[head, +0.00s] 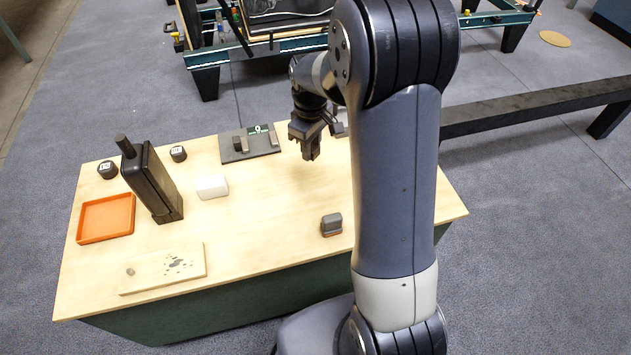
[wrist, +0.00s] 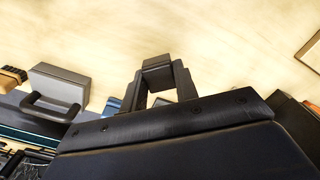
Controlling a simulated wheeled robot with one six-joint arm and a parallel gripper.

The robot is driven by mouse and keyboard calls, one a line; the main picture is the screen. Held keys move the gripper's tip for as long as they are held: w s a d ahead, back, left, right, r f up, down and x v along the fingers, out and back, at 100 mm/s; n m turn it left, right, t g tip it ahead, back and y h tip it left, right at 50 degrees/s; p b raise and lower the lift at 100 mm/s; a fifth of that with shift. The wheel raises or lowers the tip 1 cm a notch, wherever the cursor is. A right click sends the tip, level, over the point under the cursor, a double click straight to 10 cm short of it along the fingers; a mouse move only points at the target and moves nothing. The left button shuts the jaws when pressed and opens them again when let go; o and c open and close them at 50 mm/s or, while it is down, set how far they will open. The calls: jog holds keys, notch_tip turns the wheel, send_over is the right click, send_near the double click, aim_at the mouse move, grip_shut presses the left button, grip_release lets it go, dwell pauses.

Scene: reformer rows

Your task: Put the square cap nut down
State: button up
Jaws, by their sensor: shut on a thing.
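My gripper (head: 309,154) hangs fingers-down over the rear middle of the pale wooden bench top (head: 270,205). In the wrist view my gripper (wrist: 159,82) is shut on a small dark, square-faced block, the square cap nut (wrist: 157,70), held between the fingertips. The nut looks clear of the bench top, with bare wood seen beyond it. In the head view the nut is too small and dark to tell from the fingers.
An orange tray (head: 106,217), black upright device (head: 152,182), white block (head: 212,187) and holed board (head: 165,270) occupy the left. A grey plate (head: 250,152) lies behind; a grey-orange block (head: 331,225) sits near the front. The bench middle is clear.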

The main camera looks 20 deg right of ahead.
aim_at(311, 183)
jog(key=shift+w+d+f+n, duration=0.15)
jog(key=shift+f+n, duration=0.15)
jog(key=shift+n, duration=0.7)
jog(key=n, duration=0.1)
jog(key=n+b, duration=0.1)
jog(key=n, duration=0.1)
jog(key=f+n, duration=0.1)
jog(key=n, duration=0.1)
jog(key=shift+w, duration=0.25)
jog(key=n, duration=0.2)
jog(key=n+b, duration=0.1)
jog(key=n, duration=0.1)
jog(key=f+n, duration=0.1)
jog(key=n, duration=0.2)
jog(key=shift+w, duration=0.3)
jog(key=shift+f, duration=0.15)
jog(key=shift+n, duration=0.3)
notch_tip(311, 183, down, 10)
jog(key=shift+r+b, duration=0.15)
jog(key=shift+b, duration=0.9)
jog(key=shift+f+b, duration=0.3)
jog(key=shift+f, duration=0.15)
jog(key=o, duration=1)
